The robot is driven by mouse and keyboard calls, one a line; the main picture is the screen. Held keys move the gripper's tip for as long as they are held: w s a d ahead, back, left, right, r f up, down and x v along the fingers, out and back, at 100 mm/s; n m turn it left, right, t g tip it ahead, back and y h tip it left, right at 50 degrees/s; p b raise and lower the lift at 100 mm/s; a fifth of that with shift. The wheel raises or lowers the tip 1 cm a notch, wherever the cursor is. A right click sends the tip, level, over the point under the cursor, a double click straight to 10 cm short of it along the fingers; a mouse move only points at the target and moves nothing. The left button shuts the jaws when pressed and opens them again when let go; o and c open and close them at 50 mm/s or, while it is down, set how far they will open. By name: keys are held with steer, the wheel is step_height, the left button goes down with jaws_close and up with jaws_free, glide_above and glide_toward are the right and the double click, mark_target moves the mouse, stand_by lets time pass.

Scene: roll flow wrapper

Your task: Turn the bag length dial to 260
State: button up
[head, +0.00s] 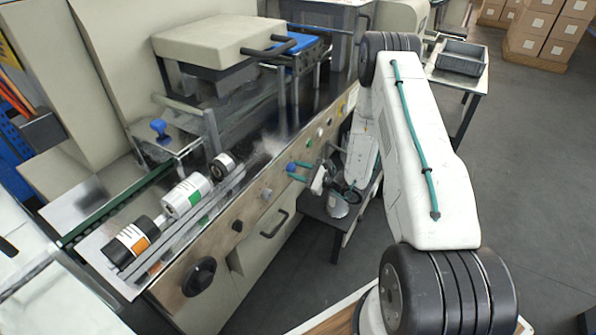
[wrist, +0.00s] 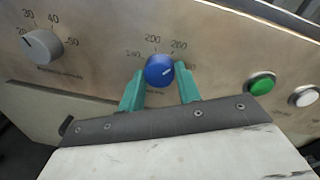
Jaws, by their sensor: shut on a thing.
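The blue bag length dial (wrist: 159,70) is on the machine's front panel, in the upper middle of the wrist view. Small numbers ring it, with 200 above it; the others are hard to read. A pale mark on the dial points to the right and slightly up. My gripper (wrist: 160,80) is shut on the dial, with one teal finger on each side. The dial (head: 291,166) also shows in the head view at the fingertips of my gripper (head: 296,171). The dial's lower edge and the print under it are partly hidden.
A grey knob (wrist: 42,46) with its own scale is to the left. A green button (wrist: 261,83) and a white button (wrist: 303,96) are to the right. A black handle (head: 274,224) projects from the cabinet below. Open floor (head: 520,170) lies right of my arm.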

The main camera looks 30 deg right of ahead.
steer(key=shift+n, duration=1.1)
steer(key=o, duration=1)
steer(key=shift+c, duration=0.2)
steer(key=v, duration=0.7)
steer(key=shift+s, duration=0.35)
steer(key=shift+d, duration=0.15)
